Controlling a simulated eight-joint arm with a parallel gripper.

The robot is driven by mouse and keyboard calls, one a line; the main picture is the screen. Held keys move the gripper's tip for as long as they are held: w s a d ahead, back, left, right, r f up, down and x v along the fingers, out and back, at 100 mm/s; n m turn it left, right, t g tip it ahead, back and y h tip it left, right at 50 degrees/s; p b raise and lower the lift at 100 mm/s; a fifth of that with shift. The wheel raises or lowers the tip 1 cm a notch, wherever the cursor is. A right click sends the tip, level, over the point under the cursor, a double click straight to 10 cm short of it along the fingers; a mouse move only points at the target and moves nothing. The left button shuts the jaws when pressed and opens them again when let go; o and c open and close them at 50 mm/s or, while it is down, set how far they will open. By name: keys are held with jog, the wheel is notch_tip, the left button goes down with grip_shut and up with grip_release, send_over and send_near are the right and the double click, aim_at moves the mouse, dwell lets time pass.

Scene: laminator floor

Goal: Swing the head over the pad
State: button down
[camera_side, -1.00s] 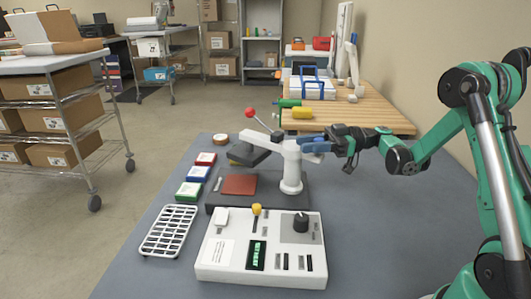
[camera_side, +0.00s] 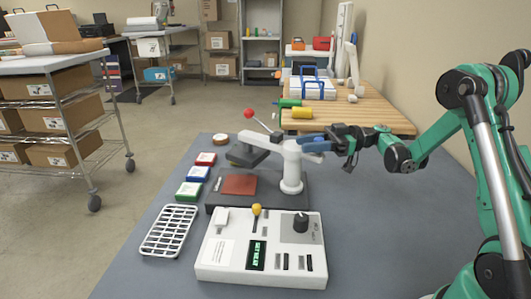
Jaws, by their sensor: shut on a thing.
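The press head (camera_side: 249,154), a dark grey plate on a white swing arm (camera_side: 290,147), hangs above the far edge of the reddish-brown pad (camera_side: 238,185). It covers the pad's far side only in part, and most of the pad shows bare. The white post (camera_side: 291,178) stands on the dark base to the right of the pad. A lever with a red ball (camera_side: 248,113) rises from the arm.
A white control box (camera_side: 262,272) with a yellow-tipped lever and black knob stands in front. A white rack (camera_side: 169,231) and green, blue and red small boxes (camera_side: 189,191) lie to the left. The table's right side is clear.

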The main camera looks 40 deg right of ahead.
jog(key=shift+d+n+g+y, duration=0.35)
jog(key=shift+n+g, duration=0.35)
jog(key=shift+g, duration=0.3)
jog(key=shift+d+n+g+y, duration=0.2)
jog(key=shift+n+g+y, duration=0.25)
jog(key=shift+n+g, duration=0.4)
jog(key=c, duration=0.6)
grip_release()
notch_tip(320, 180, up, 20)
jog(key=shift+a+m, duration=0.1)
jog(key=shift+m, duration=0.15)
